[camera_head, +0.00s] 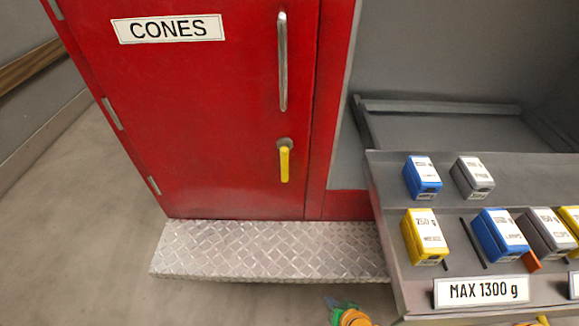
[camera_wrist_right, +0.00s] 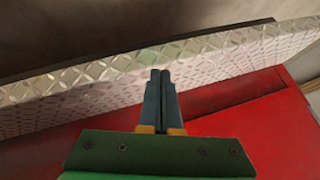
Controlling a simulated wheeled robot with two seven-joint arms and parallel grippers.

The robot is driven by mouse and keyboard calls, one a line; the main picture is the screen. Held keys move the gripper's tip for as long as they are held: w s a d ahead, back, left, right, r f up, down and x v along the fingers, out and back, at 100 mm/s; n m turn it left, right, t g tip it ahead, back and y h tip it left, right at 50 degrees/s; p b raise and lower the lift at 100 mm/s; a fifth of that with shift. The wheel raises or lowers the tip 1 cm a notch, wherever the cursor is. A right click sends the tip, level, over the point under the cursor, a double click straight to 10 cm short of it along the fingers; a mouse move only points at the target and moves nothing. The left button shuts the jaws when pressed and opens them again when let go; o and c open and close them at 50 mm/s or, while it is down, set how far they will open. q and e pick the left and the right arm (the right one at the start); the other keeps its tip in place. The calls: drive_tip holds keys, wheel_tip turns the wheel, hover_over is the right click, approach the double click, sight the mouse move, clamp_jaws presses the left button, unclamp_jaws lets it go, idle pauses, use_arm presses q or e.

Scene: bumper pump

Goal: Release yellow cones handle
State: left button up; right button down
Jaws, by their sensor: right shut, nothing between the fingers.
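The yellow handle (camera_head: 284,163) hangs straight down from its round mount on the red CONES door (camera_head: 215,110). The door looks closed, and nothing touches the handle. My right gripper (camera_head: 331,303) is at the bottom edge of the head view, well below the handle and in front of the metal step. In the right wrist view its two dark fingers (camera_wrist_right: 160,74) are together and empty, with the step and a red panel beyond them. The handle does not show in the wrist view. My left gripper is not in view.
A diamond-plate step (camera_head: 260,252) juts out under the door. A vertical silver bar (camera_head: 282,60) is fixed above the handle. The left floor is clear.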

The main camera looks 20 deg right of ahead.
drive_tip(key=w+r+m+t+b, duration=0.1)
drive_tip(key=w+r+m+t, duration=0.3)
drive_tip(key=w+r, duration=0.5)
drive_tip(key=m+t+y+b, duration=0.1)
drive_tip(key=m+t+y, duration=0.1)
drive_tip(key=m+t, duration=0.45)
approach(285, 165)
drive_tip(key=s+d+f, duration=0.2)
drive_tip(key=d+f, duration=0.1)
drive_tip(key=shift+w+d+r+m, duration=0.1)
drive_tip(key=shift+w+m, duration=0.05)
drive_tip(key=shift+m, duration=0.1)
drive_tip(key=w+a, duration=0.1)
drive_tip(key=w, duration=0.9)
drive_tip(key=shift+a+b, duration=0.35)
drive_tip(key=shift+b, duration=0.05)
